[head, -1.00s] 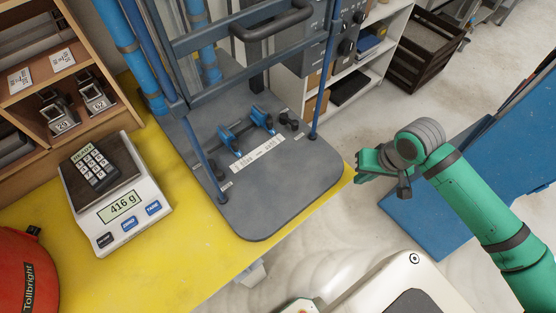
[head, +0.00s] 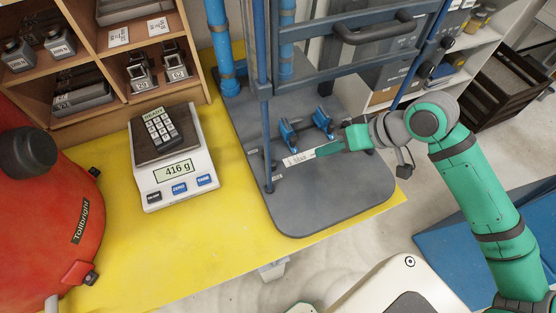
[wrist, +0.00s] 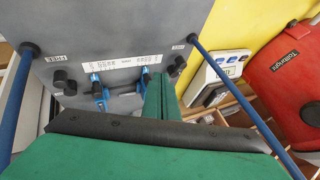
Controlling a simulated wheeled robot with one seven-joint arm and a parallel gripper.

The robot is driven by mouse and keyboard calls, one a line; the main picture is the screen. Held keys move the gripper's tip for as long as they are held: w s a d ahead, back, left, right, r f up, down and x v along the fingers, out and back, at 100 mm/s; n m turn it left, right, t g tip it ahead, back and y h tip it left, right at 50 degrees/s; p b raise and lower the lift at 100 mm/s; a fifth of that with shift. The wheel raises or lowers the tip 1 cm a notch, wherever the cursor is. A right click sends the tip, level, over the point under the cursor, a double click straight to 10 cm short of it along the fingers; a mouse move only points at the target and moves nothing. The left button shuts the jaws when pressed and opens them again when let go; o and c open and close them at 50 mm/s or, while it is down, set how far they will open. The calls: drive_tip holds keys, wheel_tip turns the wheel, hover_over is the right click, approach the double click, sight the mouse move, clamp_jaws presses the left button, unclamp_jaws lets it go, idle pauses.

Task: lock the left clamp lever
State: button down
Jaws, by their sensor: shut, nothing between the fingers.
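Two blue clamp levers stand on the grey base plate (head: 335,195) of the blue frame, beside a white label strip (head: 298,158). The left lever (head: 288,133) and the right lever (head: 322,121) both show in the head view. My gripper (head: 322,151) is over the plate, in front of the levers, its green fingers shut and empty. The wrist view sees the plate from the opposite side, with the left lever (wrist: 145,77) at the fingertips (wrist: 160,82) and the right lever (wrist: 98,90) apart from them. The fingers partly hide the left lever; I cannot tell whether they touch.
Blue upright rods (wrist: 235,90) flank the plate. Black knobs (wrist: 66,82) sit near the levers. A scale (head: 178,172) reading 416 g and a red tank (head: 40,210) stand to the left on the yellow bench (head: 225,240). The plate's front part is clear.

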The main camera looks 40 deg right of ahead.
drive_tip(key=shift+f, duration=0.15)
drive_tip(key=x, duration=0.9)
drive_tip(key=shift+w+a+f, duration=0.1)
drive_tip(key=shift+f, duration=0.05)
drive_tip(key=a, duration=0.1)
drive_tip(key=w+a, duration=0.1)
drive_tip(key=a, duration=0.1)
drive_tip(key=shift+w+f, duration=0.15)
drive_tip(key=shift+w+a, duration=0.15)
drive_tip(key=shift+a, duration=0.25)
